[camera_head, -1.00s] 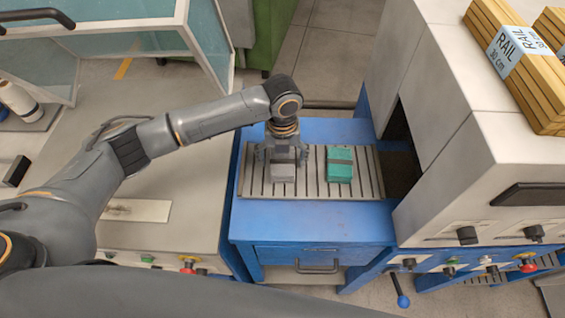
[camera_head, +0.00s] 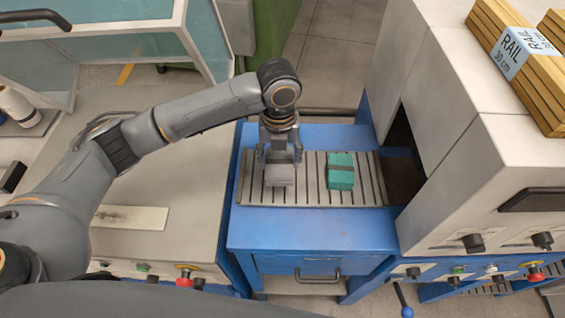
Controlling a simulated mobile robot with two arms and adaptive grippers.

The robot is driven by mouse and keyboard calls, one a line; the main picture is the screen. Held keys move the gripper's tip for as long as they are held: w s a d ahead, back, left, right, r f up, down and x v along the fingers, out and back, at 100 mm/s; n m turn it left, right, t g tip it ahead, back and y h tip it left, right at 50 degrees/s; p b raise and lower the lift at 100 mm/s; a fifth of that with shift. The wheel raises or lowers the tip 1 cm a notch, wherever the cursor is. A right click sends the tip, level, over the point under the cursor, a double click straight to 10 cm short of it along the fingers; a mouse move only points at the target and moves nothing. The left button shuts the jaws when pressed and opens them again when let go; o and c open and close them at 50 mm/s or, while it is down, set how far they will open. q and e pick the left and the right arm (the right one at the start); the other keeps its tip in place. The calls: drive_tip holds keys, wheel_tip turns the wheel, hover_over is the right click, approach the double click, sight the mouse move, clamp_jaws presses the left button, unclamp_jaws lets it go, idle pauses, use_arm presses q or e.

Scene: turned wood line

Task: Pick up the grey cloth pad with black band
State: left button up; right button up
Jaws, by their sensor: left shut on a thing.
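The grey cloth pad (camera_head: 281,177) is between the fingers of my left gripper (camera_head: 280,162), over the left part of the slatted rack. My left gripper points down and is shut on the pad. The pad's black band is hard to make out, and its upper part is partly hidden by the gripper. I cannot tell whether the pad touches the slats. A green pad with a dark band (camera_head: 340,180) lies on the rack to the right, apart from the gripper. My right gripper is not in view.
The slatted rack (camera_head: 308,191) sits on a blue bench (camera_head: 310,228). A large grey machine (camera_head: 458,150) with a dark opening stands at the right, with bundled wooden rails (camera_head: 520,55) on top. A grey worktop (camera_head: 185,205) lies at the left.

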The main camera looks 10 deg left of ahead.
sight(273, 173)
use_arm(q)
drive_tip(key=s+r, duration=0.2)
drive_tip(key=s+r+b, duration=0.1)
drive_tip(key=s+r, duration=0.1)
drive_tip(key=shift+a, duration=0.3)
drive_tip(key=s+r, duration=0.3)
drive_tip(key=s, duration=0.5)
drive_tip(key=shift+a+r+b, duration=0.3)
drive_tip(key=shift+a+b, duration=0.1)
drive_tip(key=shift+b, duration=0.05)
